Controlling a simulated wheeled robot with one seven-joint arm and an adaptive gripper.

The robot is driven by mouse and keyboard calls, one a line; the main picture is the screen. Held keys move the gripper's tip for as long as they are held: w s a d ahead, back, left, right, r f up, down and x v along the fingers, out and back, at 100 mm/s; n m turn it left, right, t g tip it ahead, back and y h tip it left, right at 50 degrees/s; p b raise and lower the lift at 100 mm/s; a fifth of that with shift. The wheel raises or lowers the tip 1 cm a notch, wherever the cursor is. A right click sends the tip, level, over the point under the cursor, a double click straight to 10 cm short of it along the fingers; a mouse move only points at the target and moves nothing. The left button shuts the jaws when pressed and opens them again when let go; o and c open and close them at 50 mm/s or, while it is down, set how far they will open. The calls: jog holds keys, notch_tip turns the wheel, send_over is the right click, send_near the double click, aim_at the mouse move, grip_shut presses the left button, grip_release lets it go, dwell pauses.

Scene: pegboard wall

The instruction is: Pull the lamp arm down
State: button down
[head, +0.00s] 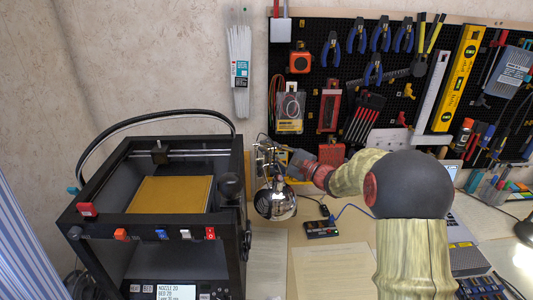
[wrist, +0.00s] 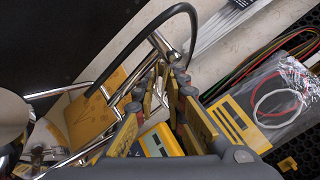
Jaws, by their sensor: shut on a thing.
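The lamp has a shiny chrome shade (head: 275,204) that hangs just right of the black printer in the head view. Part of a round shade (wrist: 12,118) shows at the left edge of the wrist view. My gripper (head: 272,160) is above the shade, reaching in from the right. In the wrist view my gripper's fingers (wrist: 166,72) are closed around a chrome bar of the lamp arm (wrist: 163,45). Thin chrome rods run from there toward the shade. The exact contact is partly hidden by the fingers.
A black 3D printer (head: 125,238) with a yellow plate (head: 168,194) stands close on the left. A pegboard (head: 400,75) with tools is behind. Paper (head: 330,270) and a small dark device (head: 321,228) lie on the desk. A laptop (head: 462,248) is at the right.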

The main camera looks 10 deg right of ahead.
jog(key=shift+d, duration=0.25)
jog(key=c, duration=2.1)
grip_release()
jog(key=shift+d, duration=0.2)
jog(key=shift+o, duration=0.3)
jog(key=shift+a, duration=0.15)
jog(key=v, duration=1.2)
jog(key=shift+s+f, duration=0.1)
jog(key=shift+f, duration=0.05)
